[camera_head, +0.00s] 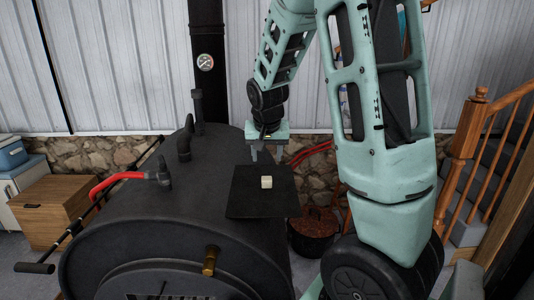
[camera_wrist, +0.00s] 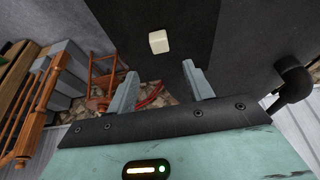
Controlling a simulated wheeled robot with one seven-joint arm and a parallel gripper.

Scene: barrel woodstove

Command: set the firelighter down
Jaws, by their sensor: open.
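The firelighter is a small cream-white block (camera_head: 266,182) lying on a flat dark square plate (camera_head: 245,203) at the right side of the barrel stove (camera_head: 150,215). The firelighter also shows in the wrist view (camera_wrist: 158,42), beyond the fingertips, on the dark plate (camera_wrist: 190,18). My gripper (camera_head: 267,158) is above the far edge of the plate, fingers pointing down. In the wrist view its two fingers (camera_wrist: 157,88) are spread apart with nothing between them. The gripper is apart from the firelighter.
A black stovepipe (camera_head: 208,80) with a round gauge rises behind the stove. A black pipe elbow (camera_wrist: 292,78) is at the right in the wrist view. A dark bucket (camera_head: 312,240) stands on the floor right of the stove. A wooden stair railing (camera_head: 465,150) is at far right.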

